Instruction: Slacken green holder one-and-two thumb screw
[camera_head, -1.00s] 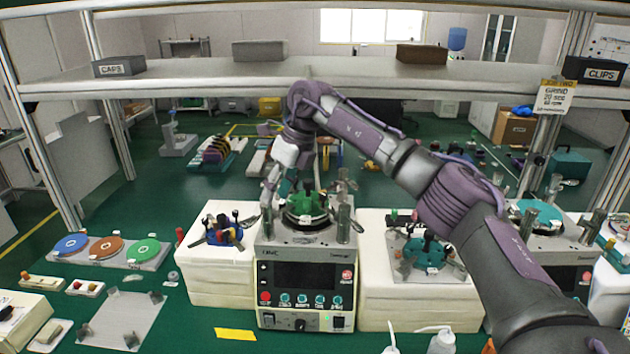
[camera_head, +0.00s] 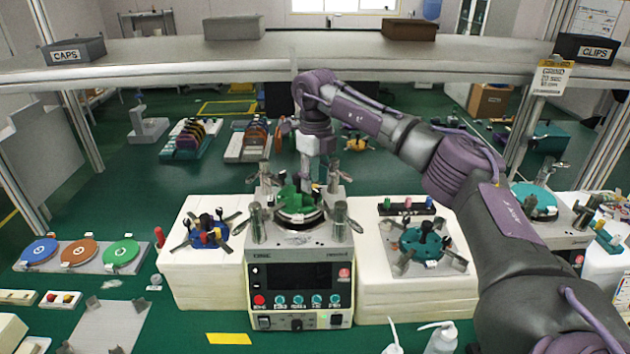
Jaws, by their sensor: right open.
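The green holder (camera_head: 290,198) sits on the round plate of the middle lapping machine (camera_head: 300,283), with metal posts standing around it. My right gripper (camera_head: 312,186) comes down from above at the right side of the green holder. It is open; at this size I cannot tell whether it touches anything. The individual thumb screws of the green holder are too small and partly hidden to tell apart. My left gripper is not in view.
A blue holder (camera_head: 207,233) stands on a white block at the left. A teal holder (camera_head: 424,243) stands on another white block at the right. A shelf (camera_head: 180,68) spans the back. Coloured discs (camera_head: 80,250) lie at the left. White bottles (camera_head: 440,340) stand in front.

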